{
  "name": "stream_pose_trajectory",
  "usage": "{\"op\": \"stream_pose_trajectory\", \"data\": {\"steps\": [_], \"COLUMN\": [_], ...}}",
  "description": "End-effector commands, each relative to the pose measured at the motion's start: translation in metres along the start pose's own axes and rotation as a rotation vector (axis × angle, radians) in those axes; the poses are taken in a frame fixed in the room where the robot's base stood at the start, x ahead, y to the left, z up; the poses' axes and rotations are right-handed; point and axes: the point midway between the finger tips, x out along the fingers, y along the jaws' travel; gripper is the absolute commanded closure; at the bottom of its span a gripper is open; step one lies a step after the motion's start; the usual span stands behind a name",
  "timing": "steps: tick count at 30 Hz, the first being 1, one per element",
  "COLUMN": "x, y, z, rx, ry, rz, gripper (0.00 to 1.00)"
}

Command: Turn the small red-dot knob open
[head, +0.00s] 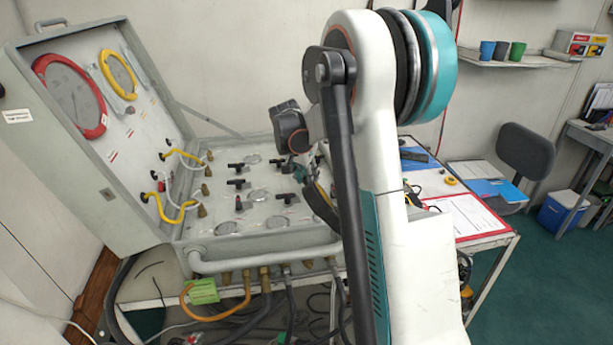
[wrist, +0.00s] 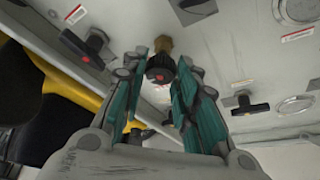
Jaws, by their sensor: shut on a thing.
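The small black knob with a red dot (wrist: 160,73) shows in the wrist view, in front of a brass fitting on the grey panel. My gripper (wrist: 163,67) has its teal fingers on both sides of this knob and is shut on it. In the head view, my gripper (head: 303,172) reaches down to the right part of the panel (head: 222,245). My arm hides much of that side, and I cannot make out the held knob there. The knob's exact turn angle is hard to tell.
Several black T-handles, such as one in the wrist view (wrist: 245,101), stand close around my gripper. The open case lid (head: 100,130) with red and yellow gauges rises at the left. A clipboard (head: 465,215) lies right of my arm.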

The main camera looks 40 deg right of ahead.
Motion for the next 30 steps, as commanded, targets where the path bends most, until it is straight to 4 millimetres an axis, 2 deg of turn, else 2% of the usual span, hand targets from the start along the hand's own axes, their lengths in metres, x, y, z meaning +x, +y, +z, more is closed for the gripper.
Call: {"op": "stream_pose_trajectory", "data": {"steps": [11, 30], "x": [-0.0004, 0.0006], "y": [0.0025, 0.0055], "z": [-0.0005, -0.0024], "rx": [-0.184, -0.738], "ry": [0.0, -0.001], "rz": [-0.077, -0.308], "gripper": [0.96, 0.96]}}
